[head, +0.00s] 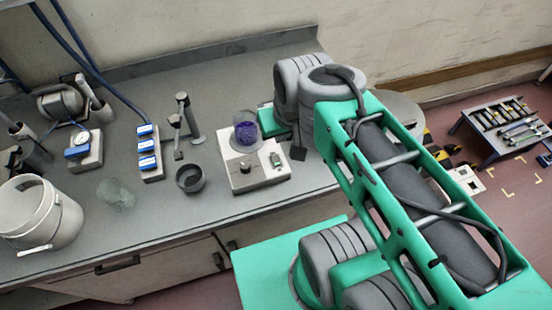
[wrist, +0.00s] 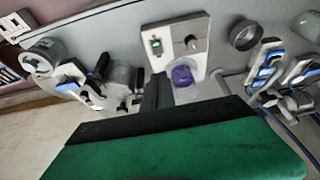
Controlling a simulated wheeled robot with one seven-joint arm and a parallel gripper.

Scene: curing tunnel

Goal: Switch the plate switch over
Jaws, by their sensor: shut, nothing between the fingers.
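The white plate (head: 255,182) stands on the grey bench, and its top also shows in the wrist view (wrist: 170,27). Its small switch (head: 276,160) glows green on the right of its front in the head view; it also shows in the wrist view (wrist: 156,43). A dark knob (head: 245,166) sits left of the switch. A glass beaker with purple contents (head: 246,132) stands on the plate. My gripper (head: 298,153) is shut and empty, just right of the switch and apart from it in the head view. Its dark fingers (wrist: 157,90) point toward the switch in the wrist view.
A dark round cup (head: 190,179) and a small stand (head: 185,125) are left of the plate. A blue-fronted block (head: 148,150), a glass piece (head: 117,194) and a white bucket (head: 38,215) lie further left. The bench's front edge is close below the plate.

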